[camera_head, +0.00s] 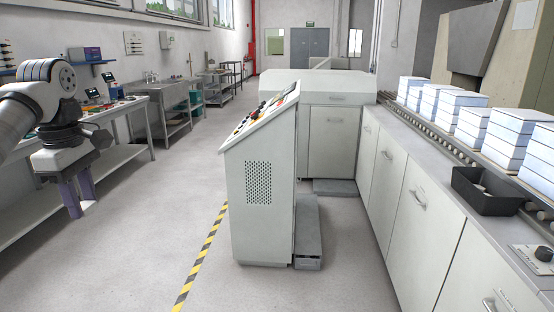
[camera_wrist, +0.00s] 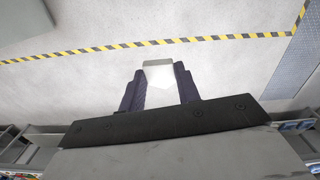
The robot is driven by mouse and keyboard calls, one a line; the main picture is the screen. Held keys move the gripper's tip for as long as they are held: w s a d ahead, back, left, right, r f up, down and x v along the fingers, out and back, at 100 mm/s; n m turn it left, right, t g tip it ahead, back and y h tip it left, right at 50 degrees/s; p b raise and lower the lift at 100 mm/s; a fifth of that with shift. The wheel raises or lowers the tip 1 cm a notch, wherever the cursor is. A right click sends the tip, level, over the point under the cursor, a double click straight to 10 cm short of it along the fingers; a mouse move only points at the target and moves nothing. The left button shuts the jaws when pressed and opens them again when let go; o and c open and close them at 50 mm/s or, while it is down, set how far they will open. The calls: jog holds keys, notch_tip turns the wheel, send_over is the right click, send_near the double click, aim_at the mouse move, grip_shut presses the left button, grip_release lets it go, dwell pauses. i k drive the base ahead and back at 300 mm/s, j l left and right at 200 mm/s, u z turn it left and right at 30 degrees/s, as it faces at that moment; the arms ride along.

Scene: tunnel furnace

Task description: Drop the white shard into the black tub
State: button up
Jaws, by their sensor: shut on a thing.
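My gripper (camera_head: 77,198) hangs at the left in the head view, fingers pointing down over the floor. In the wrist view my gripper (camera_wrist: 160,86) is shut on the white shard (camera_wrist: 160,72), a pale piece between the dark fingers. In the head view only a small bright bit of the shard (camera_head: 87,205) shows at the fingertips. The black tub (camera_head: 488,207) stands on the counter at the right, far from my gripper; its inside is only partly visible.
A control console (camera_head: 262,190) stands between my gripper and the counter (camera_head: 440,200). Stacks of white blocks (camera_head: 532,155) stand on rollers behind the tub. A workbench (camera_head: 115,115) is at the left. Open floor with a yellow-black stripe (camera_head: 204,255) lies between.

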aim_at(465, 194)
jog(key=i, duration=1.1)
jog(key=i+z, duration=0.25)
jog(key=i, duration=0.2)
jog(key=i+z, duration=0.25)
jog(key=i, duration=0.25)
jog(key=i+l+z, duration=0.25)
jog(key=i+z, duration=0.55)
jog(key=i+l, duration=0.05)
jog(key=i, duration=0.05)
